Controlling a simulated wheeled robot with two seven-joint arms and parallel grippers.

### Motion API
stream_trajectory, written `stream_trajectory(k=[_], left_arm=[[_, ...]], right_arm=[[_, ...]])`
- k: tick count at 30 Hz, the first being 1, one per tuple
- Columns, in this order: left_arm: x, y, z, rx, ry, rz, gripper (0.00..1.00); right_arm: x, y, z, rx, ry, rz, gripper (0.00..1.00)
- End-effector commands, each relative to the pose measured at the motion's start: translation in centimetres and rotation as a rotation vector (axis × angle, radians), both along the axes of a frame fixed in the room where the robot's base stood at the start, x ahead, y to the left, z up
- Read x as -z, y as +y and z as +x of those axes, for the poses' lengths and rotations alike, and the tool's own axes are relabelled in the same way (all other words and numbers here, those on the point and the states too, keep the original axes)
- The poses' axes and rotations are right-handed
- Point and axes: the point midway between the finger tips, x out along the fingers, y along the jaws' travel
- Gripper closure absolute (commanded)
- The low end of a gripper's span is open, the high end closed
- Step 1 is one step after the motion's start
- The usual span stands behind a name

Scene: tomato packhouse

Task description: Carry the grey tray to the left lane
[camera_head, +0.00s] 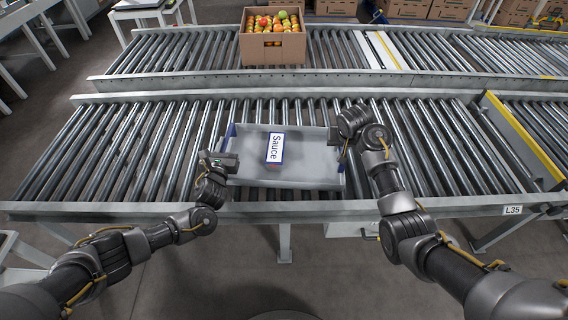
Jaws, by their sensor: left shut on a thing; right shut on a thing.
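The grey tray (310,165) is on the near roller lane, around the middle of the picture. My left gripper (226,160) is shut on the tray's left end wall. My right gripper (343,150) is at the tray's right end and is shut on it; the wrist hides its fingers. I cannot tell whether the tray rests on the rollers or is slightly above them.
The near roller lane (110,150) has free rollers on both sides of the tray. A yellow-topped rail (522,135) crosses its right part. A cardboard box (272,50) of tomatoes stands on the far lane. A label reading "L35" (513,210) is on the front edge.

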Motion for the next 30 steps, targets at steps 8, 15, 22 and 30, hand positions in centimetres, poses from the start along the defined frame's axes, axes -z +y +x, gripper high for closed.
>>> stream_trajectory(k=[8, 15, 22, 30], left_arm=[[0.7, -0.3, -0.1, 0.005, 0.002, -0.001, 0.6], [0.6, -0.1, -0.1, 0.002, 0.001, 0.0, 0.6], [0.7, 0.1, -2.2, 0.003, 0.003, -0.003, 0.6], [0.7, 0.6, -7.9, 0.003, 0.005, -0.003, 0.6]], right_arm=[[0.5, 0.3, 0.1, -0.003, -0.003, 0.003, 0.58], [0.5, 0.1, 0.0, -0.002, -0.001, 0.001, 0.58], [0.6, 0.0, 0.0, 0.0, -0.001, 0.001, 0.58], [0.6, 0.0, 0.0, 0.0, 0.0, 0.0, 0.58]])
